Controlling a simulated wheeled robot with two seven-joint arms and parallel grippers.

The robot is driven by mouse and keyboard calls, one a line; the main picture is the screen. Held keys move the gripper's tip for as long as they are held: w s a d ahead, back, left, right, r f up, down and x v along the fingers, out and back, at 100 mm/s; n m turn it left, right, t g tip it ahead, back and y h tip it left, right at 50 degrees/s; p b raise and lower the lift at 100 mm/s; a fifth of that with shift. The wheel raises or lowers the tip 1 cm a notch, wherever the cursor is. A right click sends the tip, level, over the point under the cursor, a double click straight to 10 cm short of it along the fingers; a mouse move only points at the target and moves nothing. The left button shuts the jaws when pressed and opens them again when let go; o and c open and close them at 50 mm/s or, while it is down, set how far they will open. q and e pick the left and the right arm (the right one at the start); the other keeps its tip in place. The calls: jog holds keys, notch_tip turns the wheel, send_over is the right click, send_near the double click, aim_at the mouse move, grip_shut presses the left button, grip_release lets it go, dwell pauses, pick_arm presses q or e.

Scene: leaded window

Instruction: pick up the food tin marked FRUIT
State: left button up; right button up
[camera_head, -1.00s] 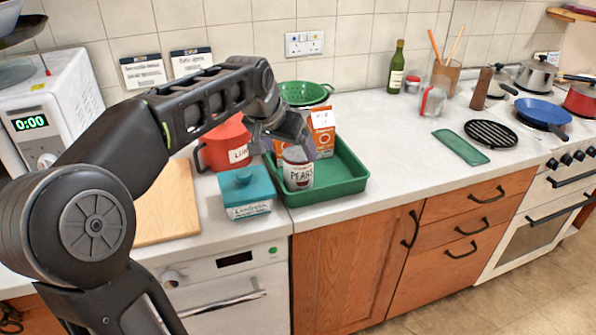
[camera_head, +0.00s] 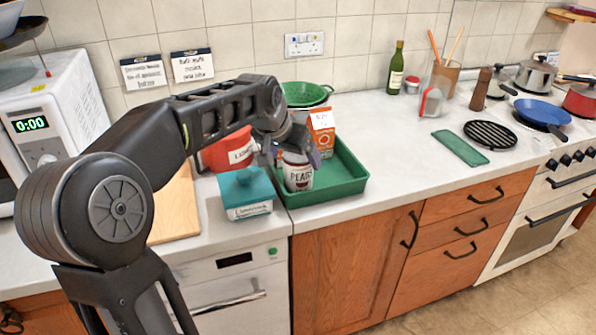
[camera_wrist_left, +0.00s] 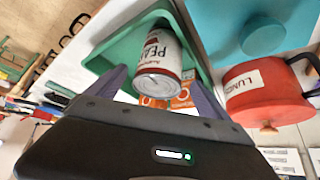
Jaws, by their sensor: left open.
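A white and red tin (camera_head: 298,175) stands in the front left part of the green tray (camera_head: 335,188). Its label reads PEARS; I see no tin marked FRUIT. My left gripper (camera_head: 297,150) is open over the tin's top. In the left wrist view the same tin (camera_wrist_left: 160,55) shows in line between the two spread purple-grey fingers (camera_wrist_left: 160,85), its grey end towards the camera. I cannot tell whether a finger touches it. My right gripper is not in view.
An orange and white carton (camera_head: 322,135) stands behind the tin in the tray. A teal box (camera_head: 246,193) and a red pot (camera_head: 227,155) are left of it, with a green colander (camera_head: 305,93) behind.

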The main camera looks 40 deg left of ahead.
pick_arm(q)
jog(key=x, duration=0.4)
jog(key=shift+d, duration=0.1)
dwell(0.4)
grip_shut()
dwell(0.9)
